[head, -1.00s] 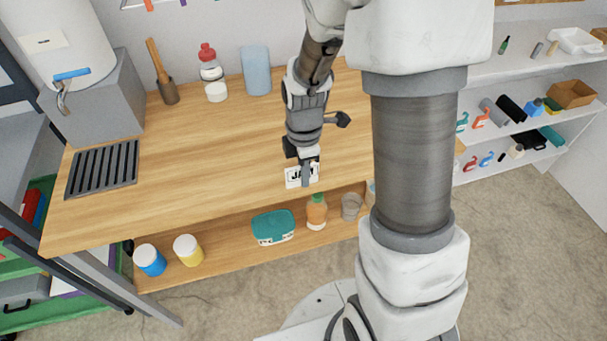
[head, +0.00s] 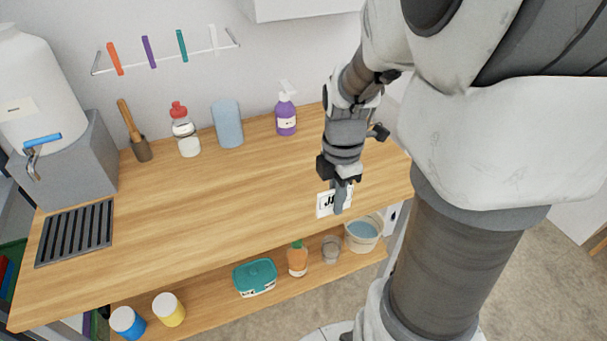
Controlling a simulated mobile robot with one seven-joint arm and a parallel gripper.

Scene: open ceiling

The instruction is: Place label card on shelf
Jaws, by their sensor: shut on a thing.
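The label card (head: 325,205) is a small white card with black print. My gripper (head: 341,201) is shut on it, and its fingers cover part of the card. The card shows upright in front of the right part of the wooden worktop (head: 220,195), near its front edge; I cannot tell how far above the top it is. A low wooden shelf (head: 215,308) runs under the worktop. It holds a blue jar (head: 128,323), a yellow jar (head: 169,310), a teal tub (head: 255,277), an orange bottle (head: 297,260), a clear cup (head: 331,249) and a bucket (head: 363,233).
At the worktop's back stand a utensil pot (head: 141,150), a red-capped bottle (head: 183,125), a blue block (head: 228,124) and a purple pump bottle (head: 286,115). A black drain grate (head: 76,232) and a white tank (head: 40,85) are at left. The worktop's middle is clear.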

